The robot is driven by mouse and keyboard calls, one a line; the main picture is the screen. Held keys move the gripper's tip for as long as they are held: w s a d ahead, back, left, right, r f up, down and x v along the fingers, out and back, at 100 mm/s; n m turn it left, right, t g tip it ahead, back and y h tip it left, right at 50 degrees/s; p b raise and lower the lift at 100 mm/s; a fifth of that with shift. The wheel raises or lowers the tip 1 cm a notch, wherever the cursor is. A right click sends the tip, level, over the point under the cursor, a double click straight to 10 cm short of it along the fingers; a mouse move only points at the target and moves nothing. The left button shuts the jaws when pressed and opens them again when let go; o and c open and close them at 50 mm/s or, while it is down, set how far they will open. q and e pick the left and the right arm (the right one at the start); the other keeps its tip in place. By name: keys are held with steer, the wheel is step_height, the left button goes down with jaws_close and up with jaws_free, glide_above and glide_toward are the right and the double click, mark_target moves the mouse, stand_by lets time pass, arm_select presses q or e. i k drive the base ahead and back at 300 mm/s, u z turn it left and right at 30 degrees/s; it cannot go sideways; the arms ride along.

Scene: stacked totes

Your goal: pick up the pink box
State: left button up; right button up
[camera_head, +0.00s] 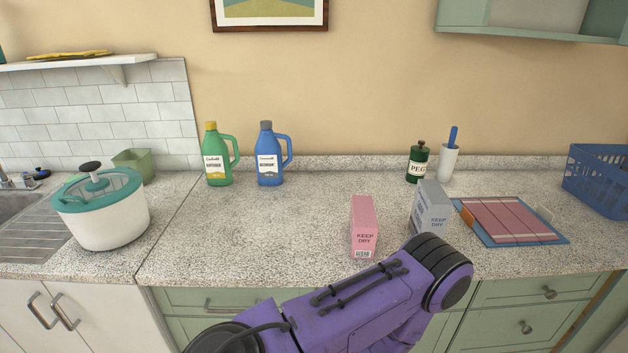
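The pink box (363,227) stands upright on the speckled counter near its front edge, right of centre. It has "KEEP DRY" printed on its front and a small white label at the bottom. A grey box (431,208) with similar print stands to its right, a gap apart. A purple link of my arm crosses the lower middle, in front of the counter and just below the pink box in the picture. Neither of my grippers is in view, so their state does not show.
Green (217,165) and blue (269,164) bottles stand at the back. A white pot (104,217) is at left. A green canister (417,163), a pink-and-blue mat (508,221) and a blue basket (600,180) are at right. The counter left of the pink box is clear.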

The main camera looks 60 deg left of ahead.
mark_target(364, 229)
steer(key=z, duration=0.05)
steer(key=k, duration=0.15)
steer(key=u, duration=1.25)
